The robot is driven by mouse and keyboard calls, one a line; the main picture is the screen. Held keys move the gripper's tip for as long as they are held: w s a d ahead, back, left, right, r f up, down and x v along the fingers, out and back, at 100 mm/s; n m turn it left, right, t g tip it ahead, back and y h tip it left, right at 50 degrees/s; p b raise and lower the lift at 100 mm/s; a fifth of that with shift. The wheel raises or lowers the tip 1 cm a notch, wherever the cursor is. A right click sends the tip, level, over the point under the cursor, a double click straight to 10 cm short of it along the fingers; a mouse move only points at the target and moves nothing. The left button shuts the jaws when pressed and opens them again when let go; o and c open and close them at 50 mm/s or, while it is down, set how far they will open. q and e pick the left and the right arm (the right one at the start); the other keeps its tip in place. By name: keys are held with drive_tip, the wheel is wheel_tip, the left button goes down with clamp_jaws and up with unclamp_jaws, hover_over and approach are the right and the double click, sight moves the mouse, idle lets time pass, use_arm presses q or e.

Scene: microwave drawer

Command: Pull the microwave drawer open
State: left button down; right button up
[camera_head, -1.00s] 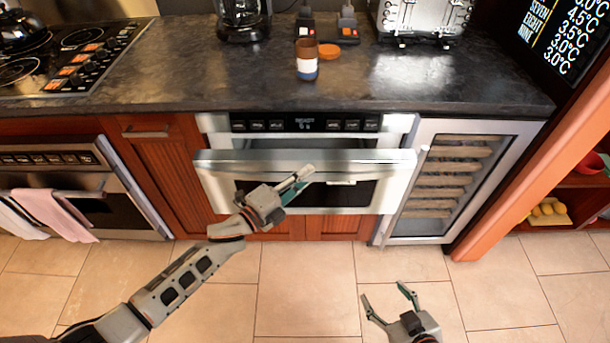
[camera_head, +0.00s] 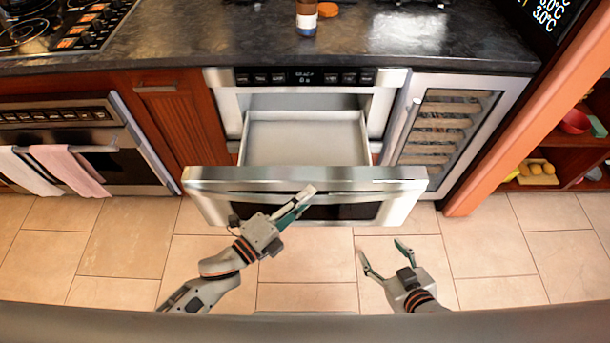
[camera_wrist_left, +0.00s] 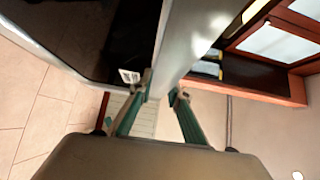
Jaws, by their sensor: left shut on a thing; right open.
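The microwave drawer (camera_head: 305,178) is pulled well out below its control panel (camera_head: 304,77), and its pale, empty inside (camera_head: 303,138) shows. In the left wrist view, the fingers (camera_wrist_left: 162,98) sit on either side of the steel drawer front (camera_wrist_left: 178,45). My right gripper (camera_head: 387,254) is open and empty over the floor, in front of the drawer and to the right.
A wine cooler (camera_head: 440,130) stands right of the microwave, and an oven (camera_head: 80,150) with towels is at the left. A bottle (camera_head: 306,18) stands on the counter (camera_head: 390,45). Tiled floor (camera_head: 500,240) in front is clear.

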use_arm(q)
drive_tip(key=shift+s, duration=1.15)
drive_tip(key=c, duration=2.2)
unclamp_jaws()
drive_tip(key=shift+o, duration=0.2)
drive_tip(key=v, duration=1.2)
drive_tip(key=a+f+n+g+y, duration=0.2)
drive_tip(key=a+f+n+y, duration=0.8)
drive_tip(key=n, duration=1.2)
wheel_tip(320, 180, down, 2)
drive_tip(key=shift+w+a+f+n, duration=0.1)
drive_tip(key=shift+w+a+n, duration=0.3)
drive_tip(key=shift+a, duration=0.45)
